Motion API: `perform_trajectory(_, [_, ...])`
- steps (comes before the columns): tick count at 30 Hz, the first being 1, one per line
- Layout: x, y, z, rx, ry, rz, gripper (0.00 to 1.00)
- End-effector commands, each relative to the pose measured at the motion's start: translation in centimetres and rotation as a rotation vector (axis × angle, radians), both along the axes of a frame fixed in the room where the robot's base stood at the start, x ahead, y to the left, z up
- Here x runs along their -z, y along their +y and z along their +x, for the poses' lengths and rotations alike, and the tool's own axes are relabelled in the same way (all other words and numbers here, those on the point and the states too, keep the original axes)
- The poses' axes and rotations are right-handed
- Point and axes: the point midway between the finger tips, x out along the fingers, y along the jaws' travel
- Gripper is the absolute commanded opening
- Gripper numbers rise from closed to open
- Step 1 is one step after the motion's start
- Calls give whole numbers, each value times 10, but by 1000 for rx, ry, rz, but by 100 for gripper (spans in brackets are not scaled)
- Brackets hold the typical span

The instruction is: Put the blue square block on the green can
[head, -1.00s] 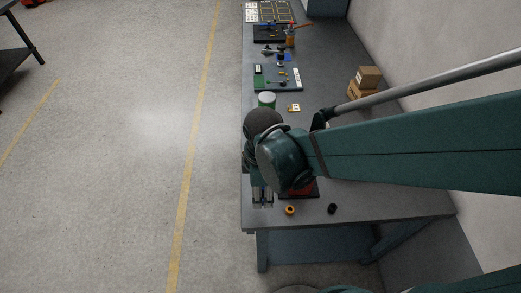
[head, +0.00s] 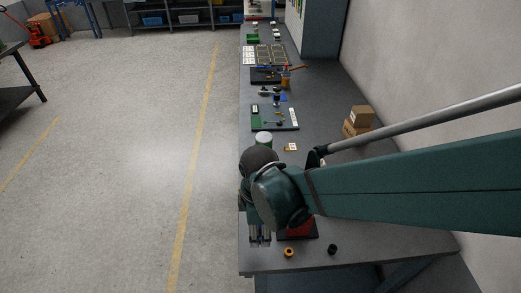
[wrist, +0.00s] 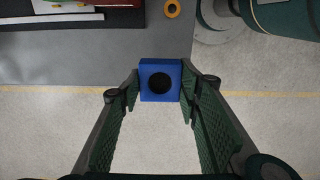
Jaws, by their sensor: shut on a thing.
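The blue square block (wrist: 160,66) has a dark round hole or recess in its face. In the wrist view, my gripper (wrist: 158,88) is shut on it, with one finger on each side. The block shows against the table's edge and the floor beyond. The green can (head: 264,141) with a pale top stands on the bench in the head view, just beyond my arm's dark rounded joint. In that view my arm hides the block.
An orange ring (head: 289,252) and a black ring (head: 332,249) lie near the bench's near end, by a red item on a dark base (head: 302,226). Cardboard boxes (head: 357,121) stand along the wall.

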Motion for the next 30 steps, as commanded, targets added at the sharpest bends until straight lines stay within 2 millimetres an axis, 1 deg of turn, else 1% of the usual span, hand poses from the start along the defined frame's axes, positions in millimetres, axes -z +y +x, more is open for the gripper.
perform_trajectory(5, [-12, 5, 24, 1, 0, 0, 18])
perform_trajectory(8, [-19, 8, 43, 2, 0, 0, 18])
perform_trajectory(21, [-53, 18, 146, 2, 0, 0, 18])
perform_trajectory(30, [-70, 17, 217, 2, 0, 0, 18])
